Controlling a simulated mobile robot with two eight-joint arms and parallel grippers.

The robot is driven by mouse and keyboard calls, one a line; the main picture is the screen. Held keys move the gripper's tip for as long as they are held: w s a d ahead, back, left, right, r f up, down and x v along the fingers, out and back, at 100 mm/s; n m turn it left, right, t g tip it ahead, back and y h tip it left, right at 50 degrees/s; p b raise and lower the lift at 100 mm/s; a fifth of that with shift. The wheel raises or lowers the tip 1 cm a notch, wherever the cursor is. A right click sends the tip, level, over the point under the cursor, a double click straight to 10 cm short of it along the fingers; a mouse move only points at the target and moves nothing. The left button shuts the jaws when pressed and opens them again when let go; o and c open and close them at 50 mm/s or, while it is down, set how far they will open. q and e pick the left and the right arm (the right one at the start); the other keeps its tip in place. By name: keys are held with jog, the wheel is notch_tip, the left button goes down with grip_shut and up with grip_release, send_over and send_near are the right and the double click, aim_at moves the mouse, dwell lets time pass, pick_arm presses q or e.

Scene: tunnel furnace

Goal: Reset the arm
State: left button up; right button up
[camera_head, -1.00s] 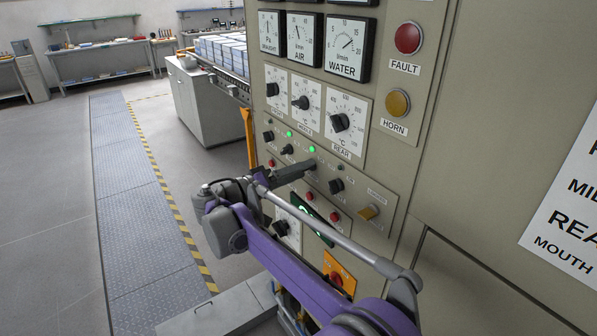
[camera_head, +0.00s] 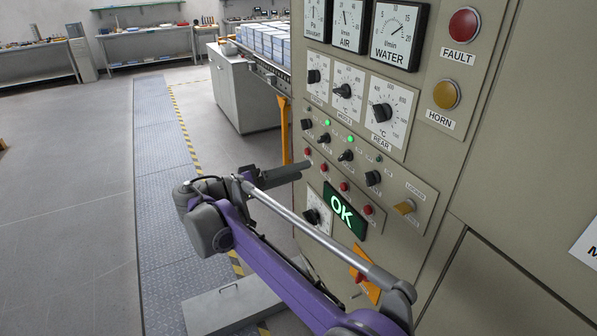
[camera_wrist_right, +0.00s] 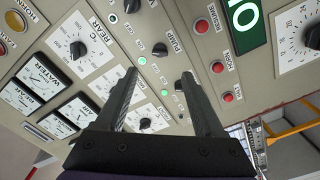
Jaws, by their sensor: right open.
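My right gripper (camera_head: 300,167) is in front of the control panel (camera_head: 400,185), near its lower left row of red buttons. In the right wrist view my right gripper (camera_wrist_right: 160,76) has its two dark fingers apart with nothing held between them; the panel shows behind. A black knob marked PUMP (camera_wrist_right: 160,49) lies beyond the fingertips. The green OK display (camera_head: 344,211) is lit, and part of it shows in the right wrist view (camera_wrist_right: 246,25). My left gripper is not in view.
A yellow horn button (camera_head: 446,95) and red fault button (camera_head: 463,25) are at the panel's upper right. A grey cabinet (camera_head: 243,95) stands behind, left of the panel. Open floor (camera_head: 70,180) lies to the left, with workbenches (camera_head: 148,42) at the back.

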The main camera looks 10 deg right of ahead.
jog(key=s+d+f+n+g+y, duration=0.2)
jog(key=s+d+f+n+y, duration=0.2)
jog(key=s+d+f+y, duration=0.7)
jog(key=s+f+t+y, duration=0.1)
jog(key=s+f+y, duration=0.5)
jog(key=s+f, duration=0.9)
jog(key=s, duration=0.4)
jog(key=shift+f+m+t, duration=0.3)
jog(key=shift+m, duration=0.1)
